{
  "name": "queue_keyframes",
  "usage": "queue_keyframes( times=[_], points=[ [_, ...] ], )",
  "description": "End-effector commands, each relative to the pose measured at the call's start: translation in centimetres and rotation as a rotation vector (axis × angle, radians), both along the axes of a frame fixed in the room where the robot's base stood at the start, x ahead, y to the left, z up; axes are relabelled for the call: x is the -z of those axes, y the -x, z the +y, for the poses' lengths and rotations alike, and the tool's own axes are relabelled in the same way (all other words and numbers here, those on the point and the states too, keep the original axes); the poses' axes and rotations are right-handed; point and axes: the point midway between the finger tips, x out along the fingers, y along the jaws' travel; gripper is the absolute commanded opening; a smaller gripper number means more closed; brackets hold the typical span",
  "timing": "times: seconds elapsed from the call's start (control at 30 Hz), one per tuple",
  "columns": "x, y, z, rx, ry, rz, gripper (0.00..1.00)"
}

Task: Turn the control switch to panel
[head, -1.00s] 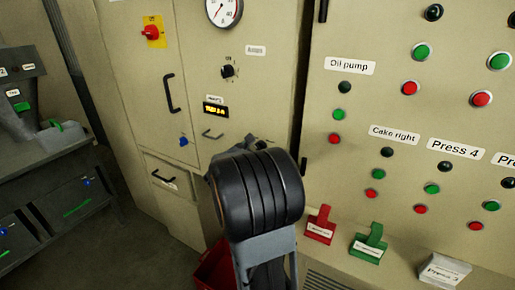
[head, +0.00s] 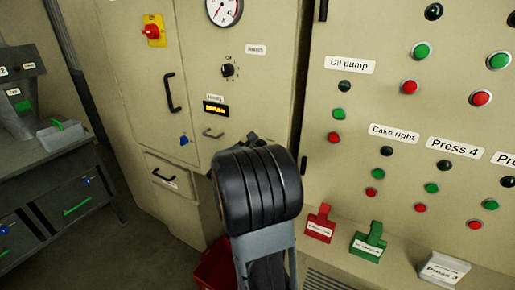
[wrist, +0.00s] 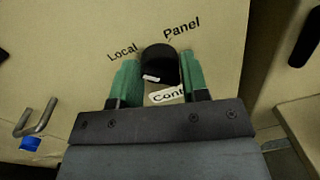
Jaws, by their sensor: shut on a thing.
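The control switch is a round black knob (wrist: 160,62) with a small white mark on its lower left side, in the middle of the wrist view. The word "Local" (wrist: 122,52) is printed at its upper left and "Panel" (wrist: 182,28) at its upper right. A white label (wrist: 166,95) starting "Cont" sits just below it, partly covered by my gripper. My gripper (wrist: 159,72) has green fingers on both sides of the knob and is shut on it. In the head view my arm hides the gripper and the switch.
A bent metal handle (wrist: 35,118) is at the left of the wrist view, with a dark handle (wrist: 303,42) at right. In the head view, an indicator-covered panel (head: 400,120) is on the right. A red tag (head: 319,224) and green tag (head: 368,242) stand below it.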

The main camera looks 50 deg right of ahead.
Motion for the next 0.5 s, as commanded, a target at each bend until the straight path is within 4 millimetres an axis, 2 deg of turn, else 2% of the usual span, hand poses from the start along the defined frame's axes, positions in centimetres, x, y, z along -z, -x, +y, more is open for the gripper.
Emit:
queue_keyframes(
  times=[0.27,0.5],
  points=[
    [0.12,-0.02,0.15,0.000,-0.008,-0.055,0.18],
    [0.53,0.02,0.18,0.000,-0.047,-0.220,0.18]
  ],
)
